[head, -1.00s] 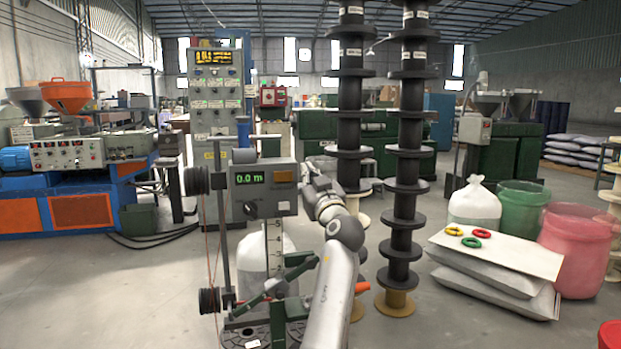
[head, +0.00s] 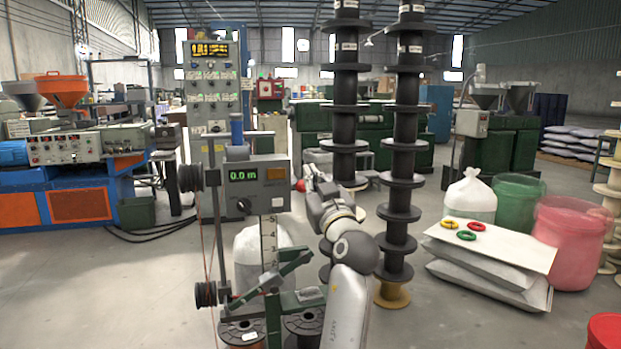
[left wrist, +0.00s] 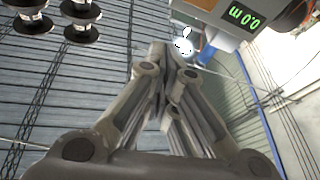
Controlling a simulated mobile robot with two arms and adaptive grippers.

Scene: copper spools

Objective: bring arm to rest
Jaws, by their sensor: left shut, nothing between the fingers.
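My left arm rises from the bottom middle of the head view. Its gripper (head: 313,178) is raised just right of the grey length counter (head: 256,186), which reads 0.0 m, and looks small and partly hidden by the wrist. In the left wrist view the gripper's fingers (left wrist: 166,50) are together with nothing between them and point up towards the roof. The counter (left wrist: 228,18) shows there at the top right, beside the fingertips. I cannot tell the exact gap between them. My right gripper is in neither view.
Two tall stacks of black spools (head: 403,130) stand close behind and right of my arm. Copper spools (head: 242,332) sit below the counter stand. At right, a board (head: 500,246) with coloured rings lies on sacks beside a red bin (head: 570,245). Open floor (head: 120,290) lies at left.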

